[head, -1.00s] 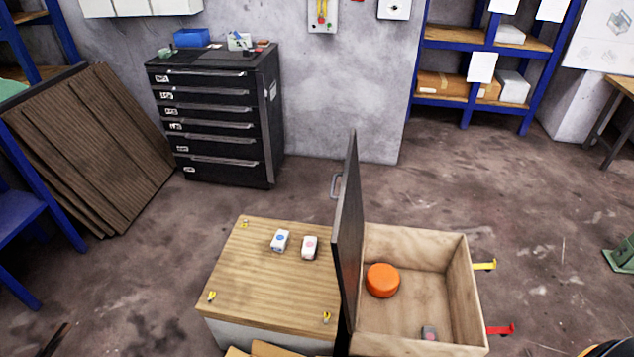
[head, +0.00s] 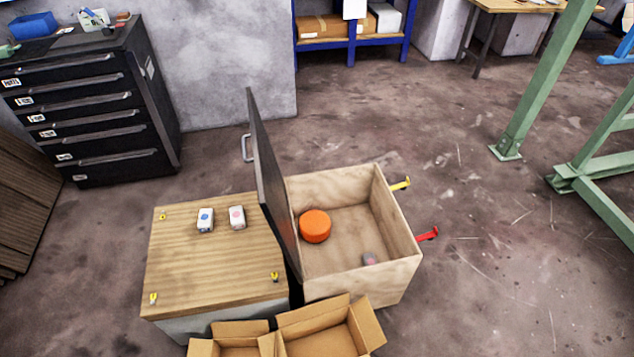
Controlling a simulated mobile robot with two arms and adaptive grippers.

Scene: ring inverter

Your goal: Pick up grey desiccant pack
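A small grey pack (head: 369,259) with a reddish mark lies on the floor of the open wooden crate (head: 396,215), near its front wall. An orange round object (head: 315,226) lies in the same crate, further back and to the left. Two small white packs stand on the wooden top to the left, one with a blue mark (head: 205,219) and one with a pink mark (head: 237,217). Neither of my grippers is in view.
A dark upright lid (head: 271,180) with a handle stands along the crate's left side. Open cardboard boxes (head: 328,334) sit in front. Yellow (head: 400,184) and red (head: 428,234) handles stick out at the crate's right. Green metal posts (head: 545,80) stand at right.

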